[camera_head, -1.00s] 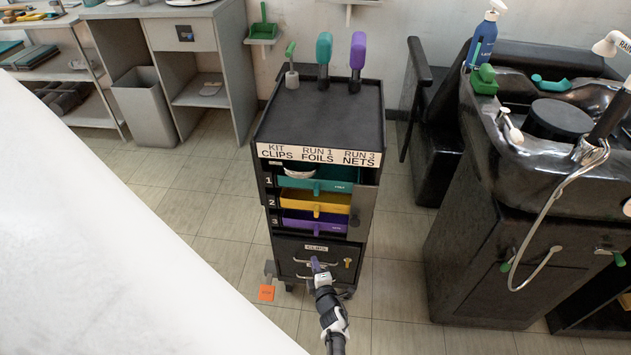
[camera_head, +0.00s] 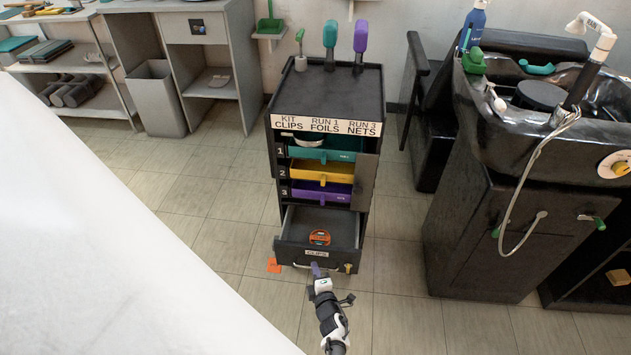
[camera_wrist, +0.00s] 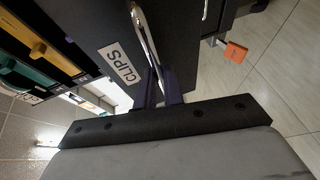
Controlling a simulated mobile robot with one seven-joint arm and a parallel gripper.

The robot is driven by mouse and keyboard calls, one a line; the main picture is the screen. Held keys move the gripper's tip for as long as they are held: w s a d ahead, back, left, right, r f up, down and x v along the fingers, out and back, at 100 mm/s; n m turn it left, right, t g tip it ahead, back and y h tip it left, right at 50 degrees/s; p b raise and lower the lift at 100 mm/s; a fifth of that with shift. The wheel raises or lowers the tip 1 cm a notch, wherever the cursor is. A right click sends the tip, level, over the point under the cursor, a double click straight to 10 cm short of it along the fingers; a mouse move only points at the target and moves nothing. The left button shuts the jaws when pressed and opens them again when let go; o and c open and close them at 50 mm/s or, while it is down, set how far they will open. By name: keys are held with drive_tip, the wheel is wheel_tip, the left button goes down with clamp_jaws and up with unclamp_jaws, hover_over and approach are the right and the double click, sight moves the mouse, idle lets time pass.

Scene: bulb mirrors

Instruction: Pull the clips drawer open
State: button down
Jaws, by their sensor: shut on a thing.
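The clips drawer (camera_head: 291,247) is the bottom drawer of the black cart and stands pulled out toward me. Its inside shows, with an orange and dark item (camera_head: 319,237) lying in it. Its front bears a CLIPS label, which also shows in the wrist view (camera_wrist: 120,64). My gripper (camera_head: 318,272) is at the drawer's front, its purple-tipped fingers shut on the metal handle (camera_wrist: 146,32). The fingers show close around the handle bar in the wrist view (camera_wrist: 160,85). Part of the handle is hidden by the fingers.
Above are a teal drawer (camera_head: 325,150), a yellow drawer (camera_head: 321,174) and a purple drawer (camera_head: 321,191). An orange tag (camera_head: 274,265) is low at the cart's left. A black wash basin unit (camera_head: 490,220) stands at right. A white surface (camera_head: 90,250) fills the lower left.

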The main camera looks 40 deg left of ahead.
drive_tip(key=shift+s+d, duration=0.25)
drive_tip(key=shift+s, duration=0.1)
drive_tip(key=c, duration=1.5)
unclamp_jaws()
